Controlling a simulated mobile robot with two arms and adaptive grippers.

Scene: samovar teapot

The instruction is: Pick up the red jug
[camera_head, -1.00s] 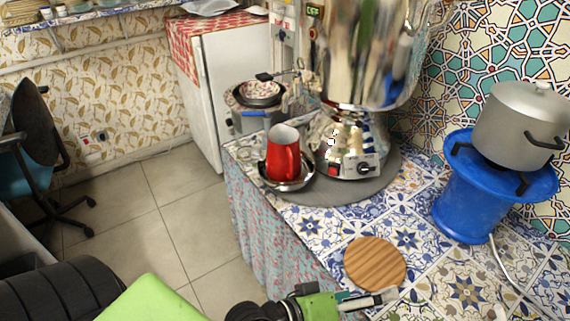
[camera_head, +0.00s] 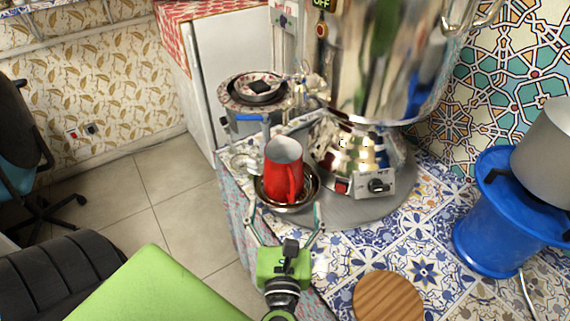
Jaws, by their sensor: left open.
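The red jug (camera_head: 283,172) stands upright in a shiny metal bowl (camera_head: 312,196) at the counter's left edge, at the foot of the samovar (camera_head: 352,150). Nothing is between the fingers except the view of the bowl's near rim. I cannot tell whether a finger touches the bowl. My right gripper is not in view.
The samovar stands close behind and right of the jug on a round grey mat (camera_head: 375,215). A round wooden board (camera_head: 388,299) lies nearer, to the right. A blue stand (camera_head: 497,235) with a grey pot (camera_head: 545,150) is farther right. The floor (camera_head: 170,200) left of the counter is clear.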

